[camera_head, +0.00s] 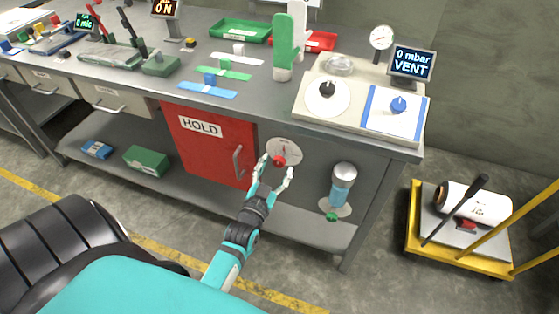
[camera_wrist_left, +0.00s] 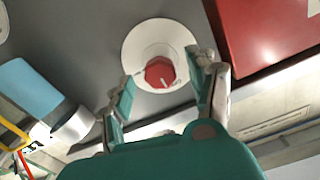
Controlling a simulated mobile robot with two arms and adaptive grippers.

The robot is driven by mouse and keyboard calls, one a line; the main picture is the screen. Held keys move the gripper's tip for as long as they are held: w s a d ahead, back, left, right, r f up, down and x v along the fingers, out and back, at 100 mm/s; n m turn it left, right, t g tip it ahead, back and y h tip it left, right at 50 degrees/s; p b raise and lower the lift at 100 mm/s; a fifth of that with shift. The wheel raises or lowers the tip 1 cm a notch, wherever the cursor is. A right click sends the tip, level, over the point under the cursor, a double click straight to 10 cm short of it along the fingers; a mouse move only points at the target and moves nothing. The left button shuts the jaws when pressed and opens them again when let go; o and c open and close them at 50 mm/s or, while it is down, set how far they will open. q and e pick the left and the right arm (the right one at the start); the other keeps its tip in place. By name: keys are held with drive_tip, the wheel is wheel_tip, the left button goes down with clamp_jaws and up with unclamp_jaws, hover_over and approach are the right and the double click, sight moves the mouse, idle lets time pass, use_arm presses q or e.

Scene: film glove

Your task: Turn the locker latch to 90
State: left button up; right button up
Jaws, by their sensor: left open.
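The locker latch is a red knob (camera_head: 279,161) on a round white dial (camera_head: 288,146), on the grey panel right of the red HOLD locker door (camera_head: 215,146). My left gripper (camera_head: 274,174) is open in front of the dial, with its fingers to either side of the knob. In the left wrist view the red knob (camera_wrist_left: 160,72) with a pale pointer mark sits between and beyond the fingertips (camera_wrist_left: 163,75) of my left gripper. Contact with the knob cannot be told. My right gripper is not in view.
A blue-and-silver canister (camera_head: 342,185) stands right of the dial. The door handle (camera_head: 238,162) sticks out to its left. Above are the bench top (camera_head: 255,82) and a panel with a VENT display (camera_head: 411,63). A yellow cart (camera_head: 410,232) stands at right.

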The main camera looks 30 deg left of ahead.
sight(278, 165)
use_arm(q)
drive_tip(key=shift+x, duration=1.2)
drive_tip(key=shift+w, duration=0.4)
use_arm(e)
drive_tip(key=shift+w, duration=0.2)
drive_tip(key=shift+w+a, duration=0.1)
use_arm(q)
drive_tip(key=c, duration=1.2)
clamp_jaws()
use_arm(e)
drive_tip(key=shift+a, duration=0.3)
